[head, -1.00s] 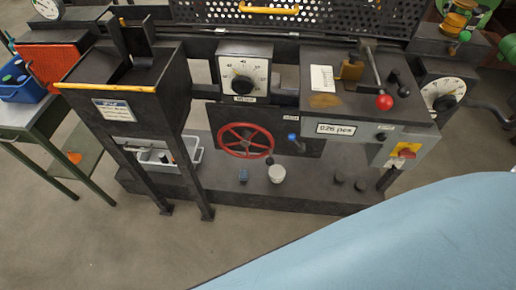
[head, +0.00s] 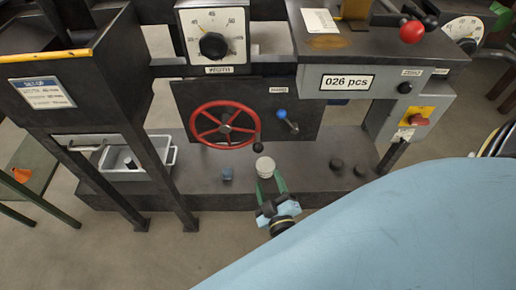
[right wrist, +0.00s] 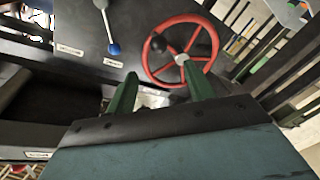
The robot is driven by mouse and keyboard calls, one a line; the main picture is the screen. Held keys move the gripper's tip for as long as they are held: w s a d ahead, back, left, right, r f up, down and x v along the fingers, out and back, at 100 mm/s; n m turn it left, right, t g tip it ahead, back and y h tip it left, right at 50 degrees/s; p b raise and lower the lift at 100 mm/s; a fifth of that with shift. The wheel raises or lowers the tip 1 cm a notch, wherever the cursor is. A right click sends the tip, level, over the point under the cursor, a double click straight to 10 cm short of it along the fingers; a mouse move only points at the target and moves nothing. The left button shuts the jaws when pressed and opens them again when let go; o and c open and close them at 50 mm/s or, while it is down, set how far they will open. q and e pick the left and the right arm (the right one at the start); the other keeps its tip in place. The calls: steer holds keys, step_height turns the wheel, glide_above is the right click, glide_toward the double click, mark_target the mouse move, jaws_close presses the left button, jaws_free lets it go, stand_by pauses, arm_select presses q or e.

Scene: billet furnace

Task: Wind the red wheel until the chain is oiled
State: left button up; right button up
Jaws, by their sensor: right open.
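The red wheel (head: 224,129) with several spokes is mounted on a dark upright panel in the head view. A black knob handle (head: 257,147) sits at its lower right rim. The wheel also shows at the top of the right wrist view (right wrist: 181,59), with its knob (right wrist: 158,44) at the left of the rim. My right gripper (head: 270,184), with green fingers, is open below the knob and apart from the wheel. In the right wrist view its fingers (right wrist: 158,78) point towards the wheel with nothing gripped. My left gripper is out of view. I cannot make out a chain.
A white round pot (head: 264,167) stands on the dark base ledge beside my right fingertips. A blue-tipped lever (head: 282,115) is right of the wheel. A grey bin (head: 125,163) stands at left. A dial (head: 212,45) is above, and a yellow-backed red switch (head: 418,119) is at right.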

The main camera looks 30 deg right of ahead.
mark_target(259, 152)
steer(key=b+x, duration=0.3)
steer(key=x, duration=0.9)
steer(key=shift+w+d, duration=0.1)
steer(key=shift+w, duration=0.05)
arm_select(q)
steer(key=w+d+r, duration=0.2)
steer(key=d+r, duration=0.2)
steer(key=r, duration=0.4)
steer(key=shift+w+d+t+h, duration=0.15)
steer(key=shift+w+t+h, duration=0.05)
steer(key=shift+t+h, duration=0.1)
arm_select(e)
steer(key=shift+w+d+r, duration=0.1)
steer(key=shift+w+d, duration=0.1)
steer(key=shift+w, duration=0.25)
jaws_close()
